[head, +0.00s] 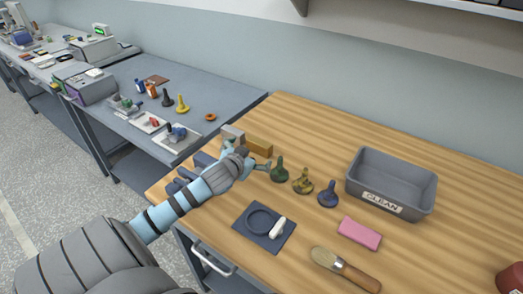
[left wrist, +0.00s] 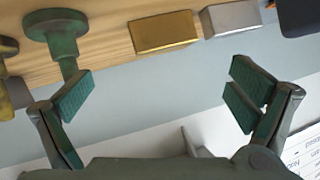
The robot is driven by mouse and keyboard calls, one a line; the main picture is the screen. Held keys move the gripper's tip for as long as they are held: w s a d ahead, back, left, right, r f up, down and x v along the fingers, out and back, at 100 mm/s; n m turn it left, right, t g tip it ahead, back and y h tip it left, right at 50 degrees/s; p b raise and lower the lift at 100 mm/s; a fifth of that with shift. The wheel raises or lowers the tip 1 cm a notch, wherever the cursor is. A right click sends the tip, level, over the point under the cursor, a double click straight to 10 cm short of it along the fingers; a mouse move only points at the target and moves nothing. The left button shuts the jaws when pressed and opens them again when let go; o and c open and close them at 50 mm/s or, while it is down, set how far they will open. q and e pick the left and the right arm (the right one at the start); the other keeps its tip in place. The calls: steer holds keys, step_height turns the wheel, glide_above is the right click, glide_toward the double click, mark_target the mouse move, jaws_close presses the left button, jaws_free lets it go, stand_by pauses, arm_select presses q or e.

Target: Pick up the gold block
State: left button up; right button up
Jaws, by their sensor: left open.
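The gold block (head: 259,147) lies on the wooden table near its back left corner, beside a silver-grey block (head: 232,132). In the left wrist view the gold block (left wrist: 165,33) is at the top middle, with the silver block (left wrist: 232,18) to its right. My left gripper (left wrist: 160,92) is open and empty, its two fingers spread wide. The gold block shows beyond the gap between the fingertips, apart from them. In the head view my left gripper (head: 257,162) is just in front of the gold block and its wrist hides part of that area. My right gripper is not in view.
A green spool-like piece (head: 280,171) stands close right of my left gripper, then a yellow one (head: 303,182) and a blue one (head: 328,195). A grey CLEAN bin (head: 432,194), pink block (head: 359,233), brush (head: 345,269) and dark mat (head: 246,232) lie further right and front.

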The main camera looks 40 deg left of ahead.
mark_target(258, 146)
arm_select(q)
steer(key=b+x, duration=0.1)
steer(key=x, duration=0.6)
steer(key=b+x, duration=0.1)
steer(key=x, duration=0.2)
steer(key=shift+a+f+b, duration=0.3)
steer(key=shift+a+f, duration=0.05)
steer(key=shift+f, duration=0.1)
steer(key=shift+w+a, duration=0.1)
steer(key=shift+w, duration=0.05)
steer(key=c, duration=1.7)
steer(key=shift+r, duration=0.15)
steer(key=shift+c, duration=0.6)
